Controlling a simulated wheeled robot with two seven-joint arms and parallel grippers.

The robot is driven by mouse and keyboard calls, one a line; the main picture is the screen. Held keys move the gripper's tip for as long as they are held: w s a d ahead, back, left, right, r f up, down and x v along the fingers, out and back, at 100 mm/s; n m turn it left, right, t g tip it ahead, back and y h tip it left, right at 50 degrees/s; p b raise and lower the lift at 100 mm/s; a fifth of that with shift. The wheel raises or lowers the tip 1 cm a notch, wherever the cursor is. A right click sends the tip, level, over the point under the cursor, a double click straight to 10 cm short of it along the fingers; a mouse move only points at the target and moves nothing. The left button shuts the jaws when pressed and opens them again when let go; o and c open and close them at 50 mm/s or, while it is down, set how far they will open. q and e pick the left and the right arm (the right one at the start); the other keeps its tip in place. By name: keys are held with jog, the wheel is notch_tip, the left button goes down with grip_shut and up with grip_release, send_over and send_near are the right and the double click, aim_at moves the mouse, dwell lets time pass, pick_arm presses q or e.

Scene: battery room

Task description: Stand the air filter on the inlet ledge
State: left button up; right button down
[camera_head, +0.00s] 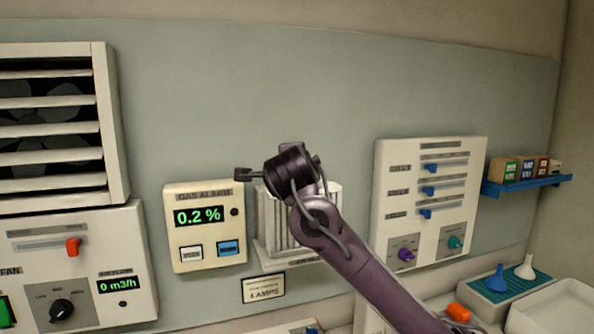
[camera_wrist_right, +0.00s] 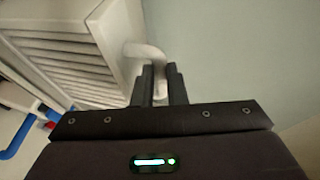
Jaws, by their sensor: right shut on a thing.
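The air filter (camera_head: 270,222) is a white block with upright pleats in the middle of the head view. It stands upright at the inlet ledge (camera_head: 262,258), a pale shelf on the wall. My right arm hides its upper and right parts, and I cannot tell whether its base rests fully on the ledge. In the right wrist view the filter (camera_wrist_right: 75,45) fills the upper left, with a white loop handle (camera_wrist_right: 145,52) on its side. My right gripper (camera_wrist_right: 160,78) is shut on that handle. My left gripper is in neither view.
The gas alarm (camera_head: 205,228) is close left of the filter and a slider panel (camera_head: 430,200) is to its right. A LAMPS sign (camera_head: 264,289) hangs below. A louvred vent (camera_head: 55,125) and fan panel are far left. A blue shelf (camera_head: 525,185) holds small boxes. The wall above is clear.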

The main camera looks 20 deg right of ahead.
jog(key=shift+s, duration=0.15)
jog(key=shift+f, duration=0.1)
jog(key=c, duration=1.5)
grip_release()
jog(key=shift+o, duration=0.2)
jog(key=b+v, duration=0.5)
jog(key=v, duration=0.7)
